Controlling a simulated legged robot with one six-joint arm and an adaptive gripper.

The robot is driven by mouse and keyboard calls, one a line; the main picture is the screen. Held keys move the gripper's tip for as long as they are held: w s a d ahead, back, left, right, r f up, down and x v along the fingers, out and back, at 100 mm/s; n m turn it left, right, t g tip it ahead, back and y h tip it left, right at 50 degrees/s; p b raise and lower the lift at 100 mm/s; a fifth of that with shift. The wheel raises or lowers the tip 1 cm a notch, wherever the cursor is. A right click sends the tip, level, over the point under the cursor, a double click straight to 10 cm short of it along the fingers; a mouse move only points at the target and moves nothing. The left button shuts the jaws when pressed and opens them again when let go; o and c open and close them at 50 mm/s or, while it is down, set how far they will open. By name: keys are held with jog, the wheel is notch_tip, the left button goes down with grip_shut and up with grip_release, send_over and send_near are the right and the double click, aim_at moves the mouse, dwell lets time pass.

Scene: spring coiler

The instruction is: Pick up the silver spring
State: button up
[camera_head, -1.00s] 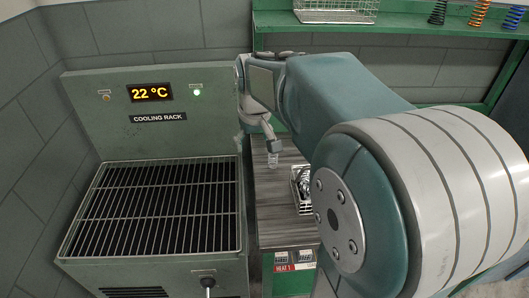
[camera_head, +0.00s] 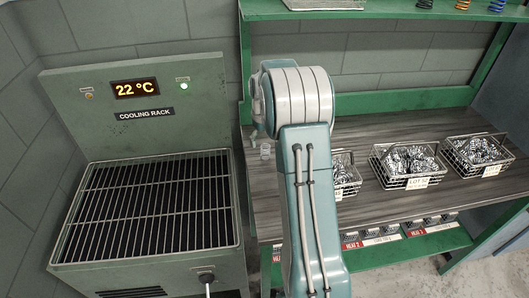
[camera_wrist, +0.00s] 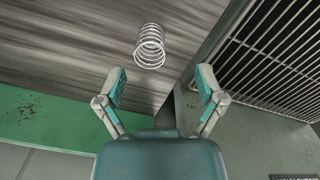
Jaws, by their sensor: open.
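The silver spring (camera_wrist: 150,47) is on the grey wood-grain bench top (camera_wrist: 75,45), near its edge, in the wrist view. In the head view it is a small pale shape (camera_head: 265,151) just left of my arm. My gripper (camera_wrist: 162,82) is open and empty. Its two fingers are spread in the wrist view, and the spring lies beyond the fingertips, nearer the left finger, not between them. In the head view my arm hides most of the gripper.
The cooling rack (camera_head: 150,205) stands left of the bench, its display reading 22 °C. Wire baskets of springs (camera_head: 408,165) (camera_head: 478,155) sit on the bench to the right, one partly behind my arm. A green shelf (camera_head: 400,10) runs above.

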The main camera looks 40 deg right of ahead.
aim_at(265, 146)
jog(key=shift+d+f, duration=0.15)
jog(key=shift+f, duration=0.4)
jog(key=shift+d+f, duration=0.15)
jog(key=shift+f, duration=0.35)
jog(key=f, duration=0.4)
jog(key=shift+w+d+f, duration=0.1)
jog(key=shift+d+f, duration=0.1)
jog(key=shift+d, duration=0.05)
jog(key=c, duration=0.9)
